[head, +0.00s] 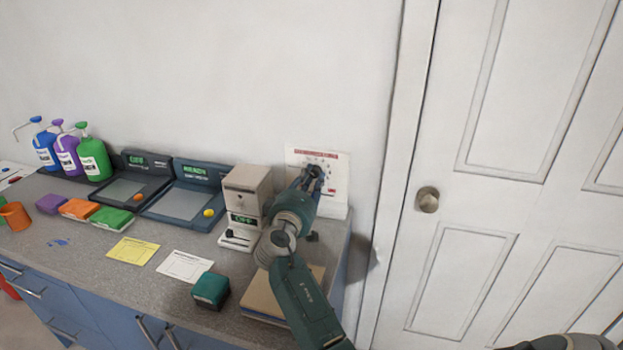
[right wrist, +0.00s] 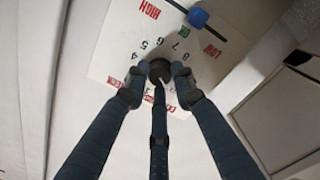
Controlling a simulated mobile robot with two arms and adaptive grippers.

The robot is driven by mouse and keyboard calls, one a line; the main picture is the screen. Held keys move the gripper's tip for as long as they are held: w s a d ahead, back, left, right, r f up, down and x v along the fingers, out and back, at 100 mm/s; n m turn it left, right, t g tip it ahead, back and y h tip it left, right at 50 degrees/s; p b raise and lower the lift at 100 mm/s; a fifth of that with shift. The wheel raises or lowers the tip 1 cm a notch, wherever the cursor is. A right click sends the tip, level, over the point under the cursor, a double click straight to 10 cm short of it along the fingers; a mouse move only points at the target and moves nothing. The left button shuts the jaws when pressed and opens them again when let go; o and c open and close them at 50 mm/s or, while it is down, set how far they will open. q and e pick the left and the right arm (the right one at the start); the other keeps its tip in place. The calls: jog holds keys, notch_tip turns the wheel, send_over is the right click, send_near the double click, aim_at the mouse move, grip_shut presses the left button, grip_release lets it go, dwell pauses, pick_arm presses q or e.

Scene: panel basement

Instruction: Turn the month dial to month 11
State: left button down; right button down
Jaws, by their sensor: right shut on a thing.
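The month dial is a dark round knob (right wrist: 160,70) on a white panel (right wrist: 112,55) with printed numbers around it. In the right wrist view 4, 5, 6, 7 and 8 are readable; other numbers are hidden behind my fingers. A pale mark shows on the knob's lower side, but I cannot tell which number it points to. My right gripper (right wrist: 158,82) is shut on the knob, with fingers at its left, right and lower sides. In the head view the panel (head: 334,166) stands against the wall, and my right gripper (head: 312,176) covers its dial.
A beige box device (head: 247,184) stands left of the panel. A teal block (head: 211,288) and paper cards lie on the grey counter (head: 80,275). A blue piece (right wrist: 198,18) sits on the panel above the dial. A door (head: 510,130) is at the right.

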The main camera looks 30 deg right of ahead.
jog(key=shift+r, duration=0.15)
jog(key=c, duration=1.4)
grip_release()
jog(key=v, duration=0.7)
jog(key=shift+a, duration=0.15)
jog(key=shift+s, duration=0.15)
